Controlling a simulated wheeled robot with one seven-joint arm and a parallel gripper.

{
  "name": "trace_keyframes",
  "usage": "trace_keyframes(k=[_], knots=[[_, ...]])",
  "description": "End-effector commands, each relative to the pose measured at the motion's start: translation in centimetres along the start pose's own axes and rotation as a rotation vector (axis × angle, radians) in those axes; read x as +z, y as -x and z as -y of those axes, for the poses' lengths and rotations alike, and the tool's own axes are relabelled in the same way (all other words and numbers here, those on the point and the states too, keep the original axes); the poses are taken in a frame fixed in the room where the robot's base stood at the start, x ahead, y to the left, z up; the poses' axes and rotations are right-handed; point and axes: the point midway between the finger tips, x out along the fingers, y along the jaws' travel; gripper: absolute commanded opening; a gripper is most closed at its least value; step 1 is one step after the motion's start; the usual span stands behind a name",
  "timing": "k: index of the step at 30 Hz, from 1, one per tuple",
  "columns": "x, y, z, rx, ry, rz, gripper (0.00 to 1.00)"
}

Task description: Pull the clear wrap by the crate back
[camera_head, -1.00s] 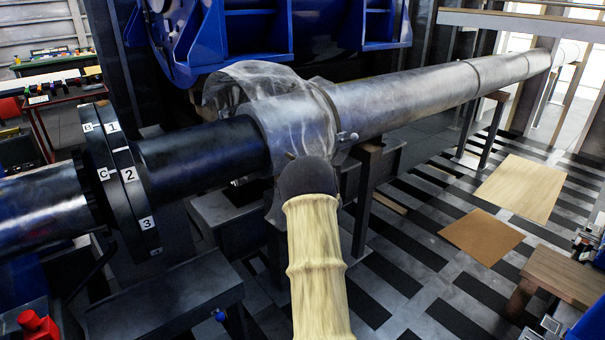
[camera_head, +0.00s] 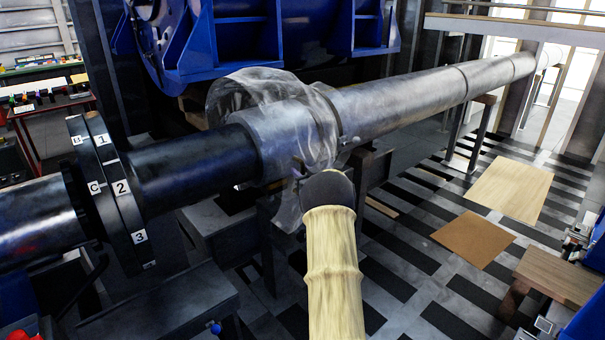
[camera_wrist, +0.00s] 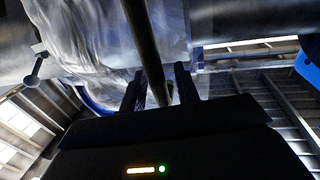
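The clear wrap (camera_head: 250,92) is a crumpled see-through film around the grey shaft. It bulges above the shaft, and a loose part hangs below it beside the end of my arm. The wrap also shows in the wrist view (camera_wrist: 92,45), at the upper left, close to my gripper. My gripper (camera_wrist: 160,78) has its two dark fingers apart. A dark rod-like strip passes between them; I cannot tell whether it touches either finger. In the head view the fingers are hidden behind my arm, just under the shaft. I cannot make out the crate.
The shaft (camera_head: 405,98) runs to the far right on supports. A numbered flange (camera_head: 118,190) stands at left. Blue machinery (camera_head: 235,45) rises behind. A brown sheet (camera_head: 473,240) and a pale sheet (camera_head: 511,190) lie on the striped floor. A wooden-topped bench (camera_head: 560,275) is at right.

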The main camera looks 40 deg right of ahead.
Motion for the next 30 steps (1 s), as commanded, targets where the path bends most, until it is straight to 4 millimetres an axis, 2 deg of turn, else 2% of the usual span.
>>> trace_keyframes(k=[10,14,20,30], knots=[[0.1,0.2,-0.2,0.003,0.000,0.002,0.36],[0.1,0.9,-0.3,0.004,0.000,0.003,0.36],[0.1,3.4,-0.2,0.005,-0.001,0.003,0.36],[0.1,9.4,-0.4,0.009,-0.001,0.002,0.36]])
